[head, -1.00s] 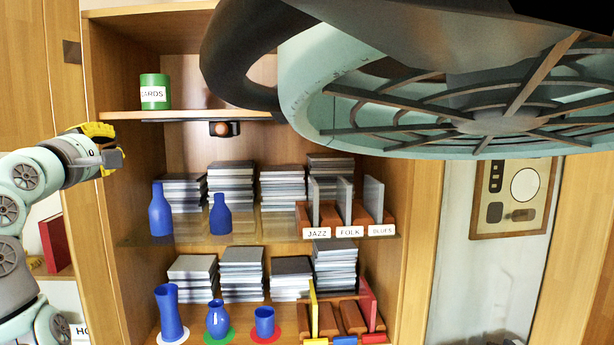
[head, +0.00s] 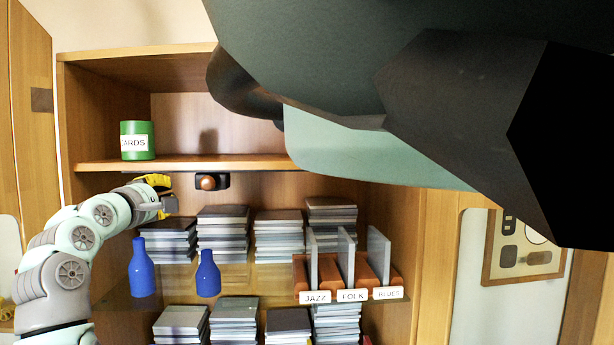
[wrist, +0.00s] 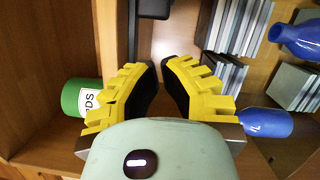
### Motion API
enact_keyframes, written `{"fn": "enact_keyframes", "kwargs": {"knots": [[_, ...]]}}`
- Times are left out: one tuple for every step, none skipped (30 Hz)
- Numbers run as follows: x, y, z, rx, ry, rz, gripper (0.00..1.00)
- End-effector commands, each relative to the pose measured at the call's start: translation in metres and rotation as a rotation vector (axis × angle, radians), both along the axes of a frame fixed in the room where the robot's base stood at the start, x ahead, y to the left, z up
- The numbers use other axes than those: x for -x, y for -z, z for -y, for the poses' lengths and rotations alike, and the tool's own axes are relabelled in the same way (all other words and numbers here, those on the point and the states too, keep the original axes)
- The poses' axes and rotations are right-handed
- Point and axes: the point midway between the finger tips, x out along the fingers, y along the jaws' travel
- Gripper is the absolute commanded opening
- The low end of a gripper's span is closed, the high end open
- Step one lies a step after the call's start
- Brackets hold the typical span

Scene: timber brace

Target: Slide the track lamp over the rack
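The track lamp (head: 208,182), a small dark body with a round orange-brown knob, hangs under the upper shelf on a dark rail (head: 260,171). The rack (head: 300,272), orange-brown with grey dividers and labels JAZZ, FOLK and BLUES, stands on the shelf below, to the lamp's right. My gripper (head: 164,195) has yellow fingers and is just left of the lamp, apart from it. In the wrist view my gripper (wrist: 160,68) shows a gap between its fingertips, with nothing held. A dark block, apparently the lamp (wrist: 153,8), shows beyond the tips.
A green CARDS tin (head: 137,141) stands on the upper shelf (head: 190,163). Two blue bottles (head: 141,268) and several stacks of cases (head: 223,235) fill the shelf below. A big part of my own body blocks the upper right of the head view.

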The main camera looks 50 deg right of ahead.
Motion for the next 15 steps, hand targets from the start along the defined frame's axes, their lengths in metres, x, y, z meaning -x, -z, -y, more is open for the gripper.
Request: {"fn": "enact_keyframes", "kwargs": {"knots": [[-0.001,-0.004,0.009,-0.003,0.006,-0.003,0.00],[-0.003,-0.004,0.012,-0.003,0.004,-0.003,0.00],[-0.002,-0.006,0.016,-0.003,0.004,-0.003,0.00],[0.002,-0.008,0.018,-0.003,0.004,-0.003,0.00],[0.005,-0.008,0.020,-0.003,0.005,-0.003,0.00],[0.009,-0.010,0.023,-0.002,0.006,-0.002,0.00],[0.012,-0.011,0.025,-0.001,0.007,0.000,0.00],[0.014,-0.012,0.026,-0.001,0.005,0.001,0.00],[0.016,-0.012,0.029,-0.001,0.004,0.000,0.00],[0.017,-0.012,0.030,-0.001,0.003,0.000,0.00],[0.019,-0.012,0.031,0.000,0.002,0.000,0.00],[0.020,-0.012,0.032,-0.001,0.001,0.000,0.00],[0.021,-0.012,0.033,0.000,0.001,-0.001,0.00],[0.022,-0.012,0.034,0.001,0.001,-0.001,0.00],[0.023,-0.012,0.035,0.000,0.001,0.000,0.00]]}}
